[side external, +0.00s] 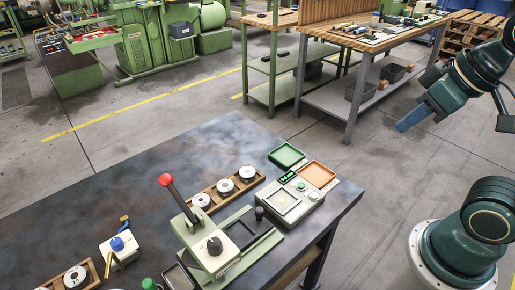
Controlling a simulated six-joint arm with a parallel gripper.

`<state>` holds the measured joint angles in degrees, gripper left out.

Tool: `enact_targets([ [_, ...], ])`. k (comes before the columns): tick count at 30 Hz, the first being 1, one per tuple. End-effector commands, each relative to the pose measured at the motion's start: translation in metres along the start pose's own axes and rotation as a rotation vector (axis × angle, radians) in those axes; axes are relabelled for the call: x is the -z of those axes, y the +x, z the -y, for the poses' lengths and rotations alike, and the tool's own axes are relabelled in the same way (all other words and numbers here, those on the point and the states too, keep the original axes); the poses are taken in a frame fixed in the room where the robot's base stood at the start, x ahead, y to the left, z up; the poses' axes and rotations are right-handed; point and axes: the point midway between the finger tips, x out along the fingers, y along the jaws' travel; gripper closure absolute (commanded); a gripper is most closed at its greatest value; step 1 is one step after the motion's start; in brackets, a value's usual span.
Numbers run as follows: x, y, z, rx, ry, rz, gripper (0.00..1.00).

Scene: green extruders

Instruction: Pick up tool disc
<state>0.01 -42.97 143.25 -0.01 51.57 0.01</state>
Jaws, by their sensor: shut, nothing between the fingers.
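Three round silver-white discs with dark centres stand in a row in a wooden rack (214,206) on the dark table: a left one (201,200), a middle one (225,186) and a right one (247,173). Another similar disc (75,276) sits in a second wooden tray at the lower left. I cannot tell which one is the tool disc. My gripper (408,122) is at the upper right, beyond the table's right edge and in the air, far from all the discs. Its blue-grey fingers are shut and empty.
A green press (212,245) with a red-knobbed lever rises in front of the rack. A control box (290,204), a green tray (287,155) and an orange tray (316,174) stand to the right. The table's (120,190) left and back areas are bare.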

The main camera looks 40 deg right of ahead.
Motion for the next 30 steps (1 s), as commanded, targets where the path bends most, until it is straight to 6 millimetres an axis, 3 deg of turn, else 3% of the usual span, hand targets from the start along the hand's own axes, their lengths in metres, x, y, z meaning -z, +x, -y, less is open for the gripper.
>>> enact_targets([
  [5, 0.0, 0.0, 0.0, 0.0, 0.0, 0.0, 1.0],
  [17, 0.0, 0.0, 0.0, 0.0, 0.0, 0.0, 0.24],
  [30, 0.0059, 0.001, 0.0013, 0.004, 0.026, 0.004, 0.24],
])
